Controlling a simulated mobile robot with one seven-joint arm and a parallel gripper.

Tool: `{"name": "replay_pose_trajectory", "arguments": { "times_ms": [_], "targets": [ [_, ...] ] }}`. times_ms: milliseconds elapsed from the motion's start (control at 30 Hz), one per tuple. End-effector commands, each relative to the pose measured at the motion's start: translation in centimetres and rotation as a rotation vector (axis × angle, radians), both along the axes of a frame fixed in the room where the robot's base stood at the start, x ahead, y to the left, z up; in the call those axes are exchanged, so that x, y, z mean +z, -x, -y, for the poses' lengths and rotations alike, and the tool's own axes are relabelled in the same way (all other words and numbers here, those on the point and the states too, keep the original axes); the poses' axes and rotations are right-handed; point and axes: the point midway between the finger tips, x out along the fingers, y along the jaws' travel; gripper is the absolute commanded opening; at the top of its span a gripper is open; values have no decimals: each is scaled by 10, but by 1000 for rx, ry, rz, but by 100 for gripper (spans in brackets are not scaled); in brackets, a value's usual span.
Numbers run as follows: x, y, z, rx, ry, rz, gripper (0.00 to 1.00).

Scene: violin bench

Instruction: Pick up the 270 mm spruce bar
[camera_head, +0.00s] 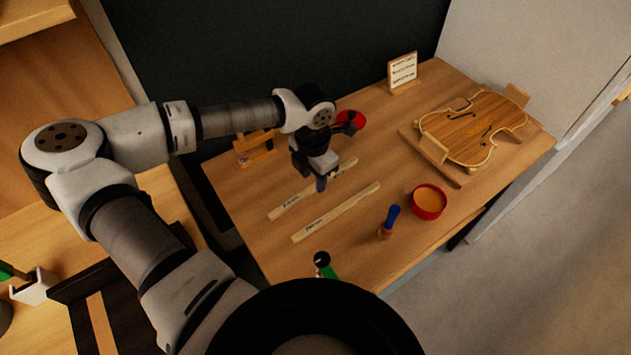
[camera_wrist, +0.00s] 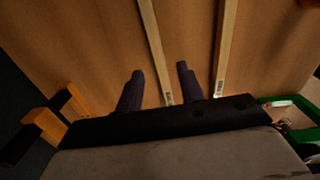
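Two pale, narrow wooden bars lie roughly parallel on the bench: a farther bar (camera_head: 283,208) and a nearer bar (camera_head: 336,212). Each has a small dark label near its left end, too small to read, so I cannot tell which is the 270 mm one. My gripper (camera_head: 321,183) is over the farther bar and hides its middle. In the wrist view my gripper (camera_wrist: 160,70) has its fingers apart. The farther bar (camera_wrist: 154,45) runs through the gap between them, with nothing gripped. The nearer bar (camera_wrist: 226,45) lies just right of the right finger.
A red bowl (camera_head: 429,213) and a blue-handled tool (camera_head: 391,217) stand to the right. A green-and-black object (camera_head: 325,265) is at the front edge. A wooden rack (camera_head: 255,149) is left, a red cup (camera_head: 357,119) behind my gripper, a violin plate (camera_head: 473,128) back right.

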Motion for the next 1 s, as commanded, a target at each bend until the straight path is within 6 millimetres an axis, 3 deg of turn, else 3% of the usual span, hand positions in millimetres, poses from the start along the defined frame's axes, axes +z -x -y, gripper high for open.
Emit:
{"name": "replay_pose_trajectory", "arguments": {
  "times_ms": [200,433,733,1000],
  "targets": [
    [-23,1,2,-1,2,-1,38],
    [-26,1,1,-1,0,0,38],
    [-25,1,1,-1,0,0,2],
    [-25,0,1,-1,0,0,0]
  ]
}}
